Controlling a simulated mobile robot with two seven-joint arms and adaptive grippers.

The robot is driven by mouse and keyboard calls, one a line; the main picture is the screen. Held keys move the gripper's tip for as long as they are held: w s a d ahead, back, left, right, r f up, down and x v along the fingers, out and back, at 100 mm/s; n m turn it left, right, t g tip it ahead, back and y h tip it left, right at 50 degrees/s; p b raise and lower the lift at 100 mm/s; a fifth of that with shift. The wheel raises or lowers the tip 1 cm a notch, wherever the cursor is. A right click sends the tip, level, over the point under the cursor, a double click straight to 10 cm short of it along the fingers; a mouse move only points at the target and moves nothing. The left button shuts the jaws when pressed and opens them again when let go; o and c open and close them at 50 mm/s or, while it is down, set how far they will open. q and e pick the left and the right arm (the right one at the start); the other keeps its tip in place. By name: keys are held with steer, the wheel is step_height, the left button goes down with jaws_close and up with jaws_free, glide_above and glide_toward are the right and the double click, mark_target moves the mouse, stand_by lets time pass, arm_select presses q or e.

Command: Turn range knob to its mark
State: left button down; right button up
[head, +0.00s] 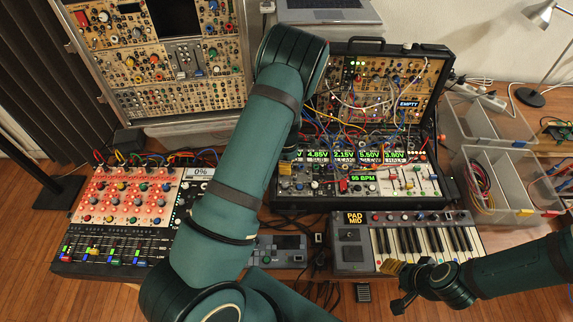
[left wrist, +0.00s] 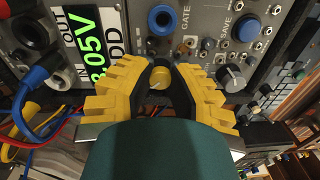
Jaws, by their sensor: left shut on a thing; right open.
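In the left wrist view, my left gripper (left wrist: 160,76) has its yellow ridged fingers closed around a small yellow-capped knob (left wrist: 158,79) on a grey module panel. I cannot read a range label or see a mark beside this knob; the fingers cover much of its surroundings.
Patch cables (left wrist: 36,88) hang left of the left gripper, beside a green voltage display (left wrist: 100,55). A grey knob (left wrist: 233,77) is close on its right. The keyboard (head: 352,256) lies before the case. Clear bins (head: 490,165) stand at right, a red-lit synth (head: 125,195) at left.

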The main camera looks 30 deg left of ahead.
arm_select(q)
steer(key=shift+m, duration=0.3)
steer(key=m, duration=0.3)
steer(key=shift+m+b, duration=0.4)
steer(key=m, duration=0.4)
steer(key=shift+b, duration=0.4)
steer(key=c, duration=0.8)
jaws_free()
steer(key=shift+c, duration=0.2)
step_height(320, 180, up, 12)
steer(key=shift+w, duration=0.2)
steer(key=shift+m, duration=0.3)
